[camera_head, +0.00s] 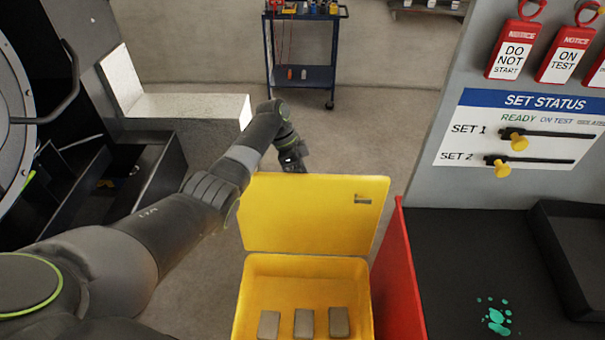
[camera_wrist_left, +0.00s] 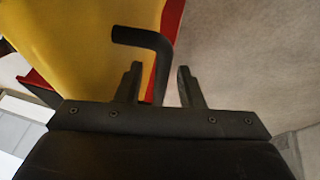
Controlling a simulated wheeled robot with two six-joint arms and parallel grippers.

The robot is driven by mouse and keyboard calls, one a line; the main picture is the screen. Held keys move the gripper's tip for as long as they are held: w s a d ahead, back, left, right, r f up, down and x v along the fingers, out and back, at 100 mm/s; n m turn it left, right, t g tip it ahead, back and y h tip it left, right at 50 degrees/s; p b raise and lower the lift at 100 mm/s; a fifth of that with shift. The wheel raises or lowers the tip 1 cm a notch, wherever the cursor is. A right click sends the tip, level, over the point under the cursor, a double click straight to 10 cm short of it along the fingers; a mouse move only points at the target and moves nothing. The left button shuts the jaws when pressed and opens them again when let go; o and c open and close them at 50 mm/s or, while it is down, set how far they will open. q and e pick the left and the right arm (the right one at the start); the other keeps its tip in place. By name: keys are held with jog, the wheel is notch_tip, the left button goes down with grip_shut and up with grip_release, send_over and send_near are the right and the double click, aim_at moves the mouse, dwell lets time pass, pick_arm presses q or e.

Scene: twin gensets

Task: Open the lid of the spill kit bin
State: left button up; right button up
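The spill kit bin (camera_head: 252,290) is yellow and stands at the bottom middle of the head view. Its yellow lid (camera_head: 310,215) is raised, standing up at the bin's far edge, and the inside shows. My left gripper (camera_head: 294,162) is behind the lid's top left edge, its fingers hard to make out there. In the left wrist view, my left gripper (camera_wrist_left: 160,85) is open, its two fingers apart. A bent black handle (camera_wrist_left: 150,40) reaches between or just past them, with visible gaps; contact cannot be told. My right gripper is out of view.
Several grey-brown blocks (camera_head: 304,323) lie in the bin. A red panel (camera_head: 397,280) and a black worktop (camera_head: 455,260) adjoin on the right. A pale block (camera_head: 190,110) and black trays stand left. A blue trolley (camera_head: 303,75) stands at the back, with open floor before it.

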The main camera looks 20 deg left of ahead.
pick_arm(q)
jog(key=b+v, duration=0.2)
jog(key=v, duration=1.5)
jog(key=shift+r, duration=0.2)
jog(key=shift+f, duration=0.1)
